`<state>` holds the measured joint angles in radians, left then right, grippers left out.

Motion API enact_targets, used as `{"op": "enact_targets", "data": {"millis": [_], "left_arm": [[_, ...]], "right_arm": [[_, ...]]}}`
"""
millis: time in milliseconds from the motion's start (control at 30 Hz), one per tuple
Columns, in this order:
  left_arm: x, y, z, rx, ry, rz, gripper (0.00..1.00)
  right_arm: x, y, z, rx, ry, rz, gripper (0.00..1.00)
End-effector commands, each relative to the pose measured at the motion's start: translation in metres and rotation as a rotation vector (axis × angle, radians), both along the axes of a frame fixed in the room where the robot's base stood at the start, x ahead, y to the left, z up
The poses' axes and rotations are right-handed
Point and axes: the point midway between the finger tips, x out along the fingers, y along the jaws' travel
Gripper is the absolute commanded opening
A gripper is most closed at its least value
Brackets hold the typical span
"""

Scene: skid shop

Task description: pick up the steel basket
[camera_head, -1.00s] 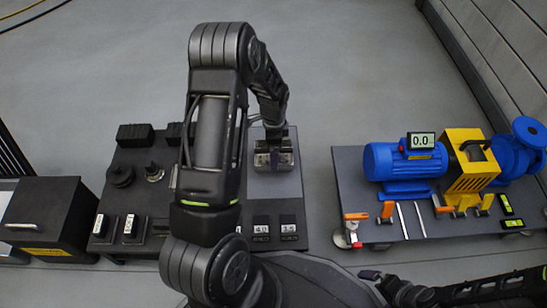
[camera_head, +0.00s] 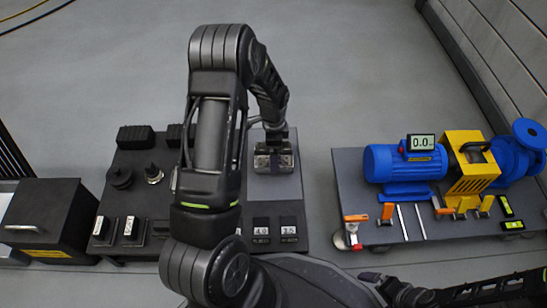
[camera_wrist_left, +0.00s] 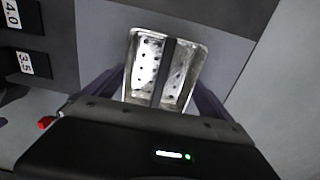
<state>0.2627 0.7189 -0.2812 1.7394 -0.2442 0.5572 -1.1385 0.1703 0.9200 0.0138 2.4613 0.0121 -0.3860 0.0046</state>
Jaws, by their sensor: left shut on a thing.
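The steel basket (camera_head: 262,162) is a small metal tray on the grey pad of the left dark board, under my left gripper (camera_head: 273,149). In the left wrist view the basket (camera_wrist_left: 146,62) shows a bright, perforated floor and a dark bar across its middle. The fingers of my left gripper (camera_wrist_left: 158,98) lie at its two sides, shut on it. The near end of the basket is hidden by the gripper body. I cannot tell whether the basket is clear of the pad. My right gripper (camera_head: 385,283) is low at the right; its jaws are too unclear to read.
The left board (camera_head: 125,200) carries black blocks, round parts and number tags. A black box (camera_head: 45,215) stands left of it. The right board (camera_head: 350,165) holds a blue motor (camera_head: 405,163), a yellow guard (camera_head: 468,165) and a blue pump (camera_head: 522,150). Bare floor separates the boards.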

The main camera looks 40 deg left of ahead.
Motion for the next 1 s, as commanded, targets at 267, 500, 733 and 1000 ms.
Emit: {"op": "enact_targets", "data": {"millis": [267, 500, 733, 1000], "left_arm": [[0.0, 0.0, 0.0, 0.001, -0.001, 0.0, 0.48], [0.001, 0.0, 0.017, 0.001, -0.002, 0.0, 0.48], [0.001, 0.0, 0.062, 0.0, -0.004, 0.001, 0.48], [0.001, 0.0, 0.099, 0.001, -0.002, -0.001, 0.48]], "right_arm": [[0.0, 0.0, 0.0, 0.0, 0.0, 0.0, 1.0], [-0.001, 0.0, 0.009, -0.001, 0.001, 0.001, 1.0], [-0.005, 0.001, 0.028, -0.005, 0.004, 0.004, 1.0], [-0.008, 0.001, 0.043, -0.005, 0.009, 0.007, 1.0]]}}
